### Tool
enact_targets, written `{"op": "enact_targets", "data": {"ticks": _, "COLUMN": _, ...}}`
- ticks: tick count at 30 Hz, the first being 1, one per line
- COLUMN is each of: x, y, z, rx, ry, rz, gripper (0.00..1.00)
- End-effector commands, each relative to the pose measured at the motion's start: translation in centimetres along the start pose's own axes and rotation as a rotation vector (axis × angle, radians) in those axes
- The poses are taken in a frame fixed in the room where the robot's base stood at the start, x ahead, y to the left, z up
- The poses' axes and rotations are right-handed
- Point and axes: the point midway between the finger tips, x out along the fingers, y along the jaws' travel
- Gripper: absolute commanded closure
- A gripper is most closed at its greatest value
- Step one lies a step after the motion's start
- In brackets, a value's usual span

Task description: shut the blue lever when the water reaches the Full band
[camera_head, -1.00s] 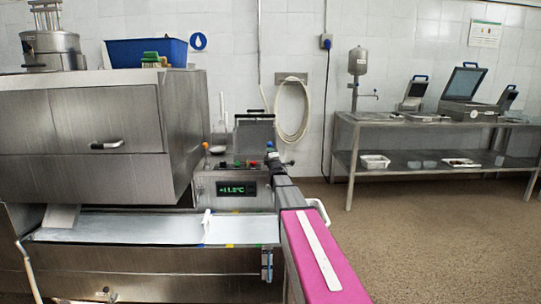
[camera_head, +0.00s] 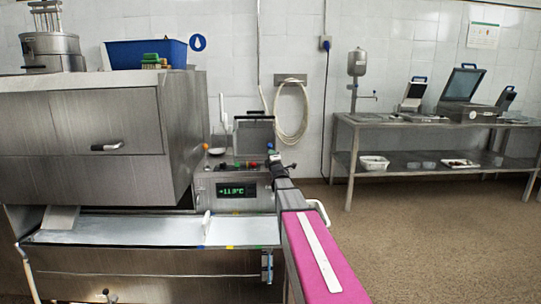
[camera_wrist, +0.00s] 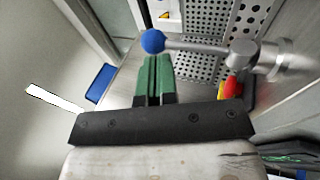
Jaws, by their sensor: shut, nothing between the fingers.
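The blue lever shows in the wrist view as a blue ball knob (camera_wrist: 152,41) on a metal rod running right to a round fitting. My gripper (camera_wrist: 153,60) is shut and empty, its green fingertips just below the knob; I cannot tell whether they touch it. In the head view my gripper (camera_head: 272,160) is small, at the control box beside the blue knob (camera_head: 270,146). The long steel trough (camera_head: 120,262) at the left has a pale surface inside and a white upright piece. Coloured marks (camera_head: 229,247) sit on its front edge; I cannot read a Full band.
The control box has a green temperature display (camera_head: 237,189) and coloured buttons. A perforated metal panel (camera_wrist: 210,20) and a red-and-yellow part (camera_wrist: 232,90) are near the lever. A steel table (camera_head: 430,121) stands at the right; the floor before it is clear.

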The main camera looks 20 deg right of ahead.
Motion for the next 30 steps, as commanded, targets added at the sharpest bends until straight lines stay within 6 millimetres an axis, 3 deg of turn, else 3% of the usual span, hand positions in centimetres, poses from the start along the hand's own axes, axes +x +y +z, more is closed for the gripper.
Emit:
{"op": "enact_targets", "data": {"ticks": 12, "x": -8.3, "y": 3.4, "z": 0.2, "rx": -0.001, "ry": 0.001, "rz": 0.0, "gripper": 1.0}}
{"op": "enact_targets", "data": {"ticks": 19, "x": -10.6, "y": 3.9, "z": 0.2, "rx": 0.012, "ry": -0.002, "rz": -0.015, "gripper": 1.0}}
{"op": "enact_targets", "data": {"ticks": 25, "x": -13.1, "y": 0.5, "z": -1.1, "rx": 0.167, "ry": -0.042, "rz": -0.192, "gripper": 1.0}}
{"op": "enact_targets", "data": {"ticks": 30, "x": -17.9, "y": -4.5, "z": -3.1, "rx": 0.407, "ry": -0.147, "rz": -0.466, "gripper": 1.0}}
